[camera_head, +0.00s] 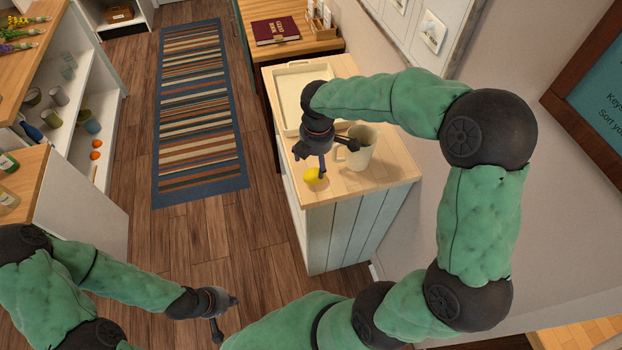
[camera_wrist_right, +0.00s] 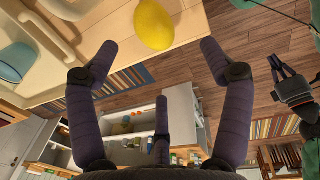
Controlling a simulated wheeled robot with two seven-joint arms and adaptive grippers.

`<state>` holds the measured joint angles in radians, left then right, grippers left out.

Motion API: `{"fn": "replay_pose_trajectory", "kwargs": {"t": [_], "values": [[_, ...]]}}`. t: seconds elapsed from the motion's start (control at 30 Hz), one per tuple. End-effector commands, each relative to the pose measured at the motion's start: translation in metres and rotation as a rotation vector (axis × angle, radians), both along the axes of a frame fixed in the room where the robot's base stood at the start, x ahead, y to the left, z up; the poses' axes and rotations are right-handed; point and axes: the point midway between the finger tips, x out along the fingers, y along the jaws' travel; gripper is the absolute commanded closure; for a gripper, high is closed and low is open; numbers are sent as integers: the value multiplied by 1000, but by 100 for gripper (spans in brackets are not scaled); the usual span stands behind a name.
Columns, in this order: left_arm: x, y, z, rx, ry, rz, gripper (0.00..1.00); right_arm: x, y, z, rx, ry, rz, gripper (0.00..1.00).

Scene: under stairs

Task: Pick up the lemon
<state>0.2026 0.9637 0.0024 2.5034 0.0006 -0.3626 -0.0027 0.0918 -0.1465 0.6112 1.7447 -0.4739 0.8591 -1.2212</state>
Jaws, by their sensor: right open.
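The yellow lemon (camera_head: 311,176) lies near the front left corner of the light wooden cabinet top (camera_head: 378,188). In the right wrist view the lemon (camera_wrist_right: 154,24) is at the top, in line with the gap between the fingertips and a little beyond them. My right gripper (camera_head: 312,168) is open and empty, its fingers pointing down just above the lemon and partly covering it in the head view. Its spread fingers also show in the right wrist view (camera_wrist_right: 156,62). My left gripper (camera_head: 218,322) hangs over the floor, low and away from the lemon; its jaws are unclear.
A cream mug (camera_head: 359,158) stands just right of my right gripper. A cream tray (camera_head: 290,126) lies behind it on the same top. A dark red book (camera_head: 275,31) lies on the farther surface. Striped rug (camera_head: 202,110) and open floor are to the left.

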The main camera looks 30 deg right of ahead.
Motion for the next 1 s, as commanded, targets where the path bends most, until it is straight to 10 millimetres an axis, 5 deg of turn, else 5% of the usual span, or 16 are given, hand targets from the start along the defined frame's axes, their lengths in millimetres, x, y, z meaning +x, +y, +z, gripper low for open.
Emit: {"fn": "replay_pose_trajectory", "kwargs": {"t": [0.23,0.8,1.0], "values": [[0,0,-10,0,0,0,100,3,0,-38,1,4,0,20],[0,0,-27,0,0,0,100,16,-2,-95,1,3,-2,20],[0,0,-27,0,0,0,100,17,-2,-100,0,0,-3,20]]}}
